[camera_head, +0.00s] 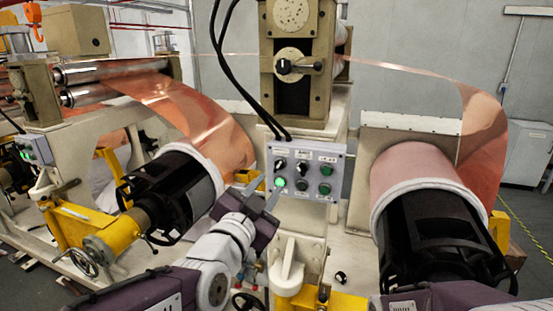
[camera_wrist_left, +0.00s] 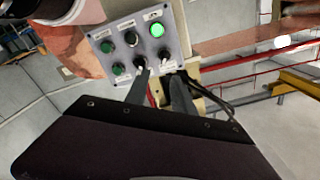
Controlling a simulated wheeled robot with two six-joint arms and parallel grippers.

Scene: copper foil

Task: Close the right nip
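The panel also shows turned around in the left wrist view (camera_wrist_left: 130,53). My left gripper (camera_head: 261,198) is at the panel's lower left in the head view. In the wrist view its two fingers (camera_wrist_left: 159,72) are apart with nothing held. One fingertip appears near the middle knob (camera_wrist_left: 140,62), the other near the outer knob (camera_wrist_left: 164,54). Contact cannot be told. My right gripper is out of view.
A beige roller stand (camera_head: 293,112) with a black handle rises behind the panel. Copper foil (camera_head: 483,120) runs down to a right roll (camera_head: 408,170); another foil web (camera_head: 185,105) hangs at left. Black cables hang above the panel. A yellow support (camera_head: 75,225) stands at left.

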